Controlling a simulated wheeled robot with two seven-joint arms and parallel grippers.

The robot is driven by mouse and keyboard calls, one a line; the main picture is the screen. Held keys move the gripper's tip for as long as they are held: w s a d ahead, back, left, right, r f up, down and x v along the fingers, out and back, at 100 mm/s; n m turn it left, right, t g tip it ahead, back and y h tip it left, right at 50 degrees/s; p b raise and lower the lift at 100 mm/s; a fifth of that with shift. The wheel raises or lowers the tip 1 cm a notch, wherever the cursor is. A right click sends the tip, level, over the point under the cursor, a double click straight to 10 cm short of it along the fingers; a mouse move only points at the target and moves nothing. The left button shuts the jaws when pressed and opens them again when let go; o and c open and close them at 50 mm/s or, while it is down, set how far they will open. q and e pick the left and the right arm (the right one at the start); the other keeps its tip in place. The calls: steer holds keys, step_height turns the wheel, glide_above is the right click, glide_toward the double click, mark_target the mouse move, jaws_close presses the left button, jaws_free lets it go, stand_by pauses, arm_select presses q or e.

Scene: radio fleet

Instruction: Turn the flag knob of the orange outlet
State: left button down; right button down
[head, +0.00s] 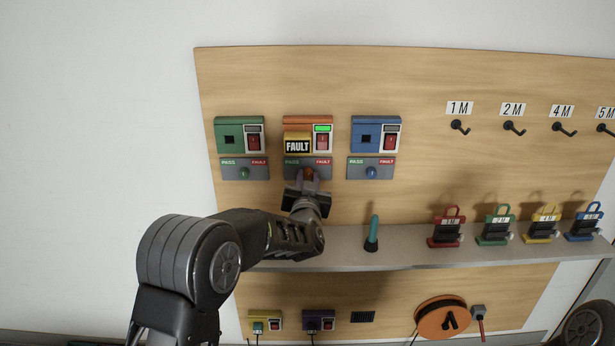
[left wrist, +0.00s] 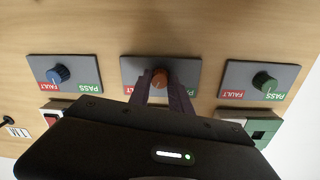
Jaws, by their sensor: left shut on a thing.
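The orange outlet (head: 308,121) is in the middle of the upper row on the wooden board, with a FAULT tag (head: 297,146) on it, a lit green light and a red switch. Below it is a grey PASS/FAULT plate (head: 322,162) with the orange flag knob (head: 309,173). The knob also shows in the left wrist view (left wrist: 160,77), its pointer hard to read. My left gripper (head: 308,181) is at the knob from below, its fingers shut on either side of it. My right gripper is not in view.
The green outlet (head: 229,121) and blue outlet (head: 375,121) flank the orange one, each with its own knob plate. A grey shelf (head: 400,260) below holds a teal-handled tool (head: 373,235) and several coloured lockout-like items. Hooks with length labels are at upper right.

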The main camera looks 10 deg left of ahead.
arm_select(q)
steer(key=m+p, duration=0.1)
steer(key=m, duration=0.2)
steer(key=shift+r+m, duration=0.1)
steer(key=shift+m, duration=0.2)
stand_by(0.4)
steer(key=c, duration=1.2)
jaws_free()
steer(key=shift+s, duration=0.1)
steer(key=v, duration=0.7)
steer(key=shift+s+d+b, duration=0.15)
steer(key=shift+s+b, duration=0.2)
